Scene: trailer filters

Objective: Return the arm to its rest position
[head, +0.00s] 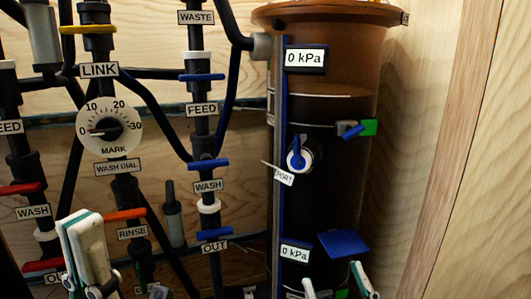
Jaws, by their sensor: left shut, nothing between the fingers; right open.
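My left gripper (85,245) is at the lower left, white and dark green, with its fingers together and nothing visible between them. It stands in front of the pipework, near the orange RINSE handle (125,215). My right gripper (335,283) is at the bottom edge, right of centre. Its two fingertips are apart, in front of the foot of the brown filter tank (350,75). Most of both arms is out of the picture.
A wash dial (108,125) points near 0. Black pipes carry blue handles (208,164), red handles (20,188) and a yellow handle (88,30). Two gauges read 0 kPa (304,58). A blue plate (343,243) juts from the tank. Bare wooden wall (490,150) lies right.

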